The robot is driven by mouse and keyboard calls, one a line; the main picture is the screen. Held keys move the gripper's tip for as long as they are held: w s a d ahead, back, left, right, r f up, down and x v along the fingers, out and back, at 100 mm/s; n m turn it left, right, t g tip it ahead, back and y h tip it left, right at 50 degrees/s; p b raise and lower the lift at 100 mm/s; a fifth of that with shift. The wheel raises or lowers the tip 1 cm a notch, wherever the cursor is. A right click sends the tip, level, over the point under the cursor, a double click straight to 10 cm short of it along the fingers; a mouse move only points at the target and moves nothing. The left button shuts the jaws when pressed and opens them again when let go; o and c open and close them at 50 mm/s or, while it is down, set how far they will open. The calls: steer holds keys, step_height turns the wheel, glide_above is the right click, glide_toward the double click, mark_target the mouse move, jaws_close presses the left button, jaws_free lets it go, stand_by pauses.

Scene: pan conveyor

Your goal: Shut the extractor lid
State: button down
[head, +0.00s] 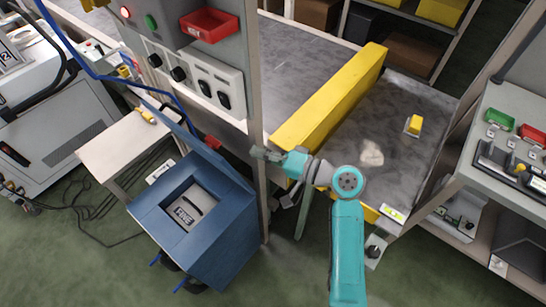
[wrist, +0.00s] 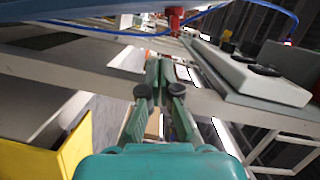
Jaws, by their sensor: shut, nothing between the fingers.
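The extractor (head: 225,235) is a blue floor-standing box with an open top and a grey inner part showing a white label. Its blue lid (head: 224,166) stands raised along the back right edge. My gripper (head: 258,153) is just right of the raised lid, in front of the grey post, and looks apart from the lid. In the wrist view my gripper (wrist: 160,75) has its green fingers together with nothing between them.
A grey post (head: 253,90) and control panel (head: 190,75) stand close behind my gripper. The conveyor (head: 405,130) with a yellow barrier (head: 335,95) is to the right. A white table (head: 125,145) is left of the extractor.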

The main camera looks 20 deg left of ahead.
steer(key=s+a, duration=0.1)
steer(key=s+a+f, duration=0.1)
steer(key=a, duration=0.1)
steer(key=s+a, duration=0.1)
steer(key=a, duration=0.1)
steer(key=shift+f, duration=0.2)
stand_by(0.3)
steer(key=shift+s+a+f, duration=0.1)
steer(key=shift+s+a, duration=0.1)
steer(key=shift+s, duration=0.2)
steer(key=s+a+f+n, duration=0.3)
steer(key=s, duration=0.4)
steer(key=n+t+h, duration=0.2)
steer(key=n, duration=0.4)
glide_above(202, 254)
steer(key=w, duration=0.2)
step_height(202, 254, down, 11)
steer(key=f, duration=0.2)
steer(key=s+f+n, duration=0.1)
steer(key=f, duration=0.2)
steer(key=s+f+n, duration=0.1)
steer(key=f, duration=0.1)
steer(key=shift+a+f+t+h, duration=0.1)
steer(key=shift+f+t+h, duration=0.25)
steer(key=shift+t+h, duration=0.05)
steer(key=shift+f, duration=0.8)
